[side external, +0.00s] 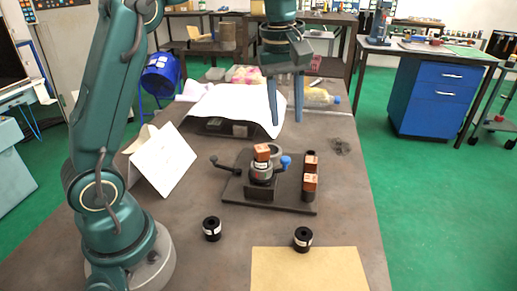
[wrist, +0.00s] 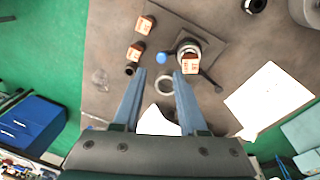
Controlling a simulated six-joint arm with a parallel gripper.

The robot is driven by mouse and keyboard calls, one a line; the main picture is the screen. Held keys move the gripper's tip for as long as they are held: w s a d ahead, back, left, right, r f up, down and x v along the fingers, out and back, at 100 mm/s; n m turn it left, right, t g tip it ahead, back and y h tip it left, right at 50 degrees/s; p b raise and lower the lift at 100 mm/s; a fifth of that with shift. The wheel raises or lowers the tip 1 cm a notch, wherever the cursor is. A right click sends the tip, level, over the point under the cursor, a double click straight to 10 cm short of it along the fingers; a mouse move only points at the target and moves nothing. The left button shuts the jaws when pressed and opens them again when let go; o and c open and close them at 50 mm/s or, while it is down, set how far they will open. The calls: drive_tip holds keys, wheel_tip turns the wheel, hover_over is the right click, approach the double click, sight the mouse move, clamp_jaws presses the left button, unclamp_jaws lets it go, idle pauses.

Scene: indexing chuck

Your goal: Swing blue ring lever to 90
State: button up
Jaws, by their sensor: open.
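The indexing chuck (side external: 261,174) stands on a dark base plate (side external: 243,200), with an orange labelled block (side external: 262,152) on top. The blue ball knob (side external: 286,162) of the blue ring lever sticks out on the chuck's right. A dark ball-ended lever (side external: 228,166) points left. In the wrist view the blue knob (wrist: 161,58) lies just beyond my fingertips, left of the chuck's block (wrist: 190,65). My gripper (side external: 286,118) is open and empty, pointing down, well above and behind the chuck. Any angle marks are too small to read.
Two orange blocks (side external: 310,183) (side external: 311,161) stand on dark posts at the plate's right. A grey ring (wrist: 165,86) lies near the chuck. Black cylinders (side external: 212,229) (side external: 303,239) and a tan sheet (side external: 308,272) are in front. A folded white card (side external: 162,165) stands left.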

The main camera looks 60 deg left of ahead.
drive_tip(key=g, duration=0.1)
hover_over(286, 158)
drive_tip(key=shift+n, duration=0.3)
wheel_tip(286, 158, down, 5)
drive_tip(key=shift+f, duration=0.2)
drive_tip(key=shift+f+g, duration=0.3)
drive_tip(key=shift+f, duration=2.75)
clamp_jaws()
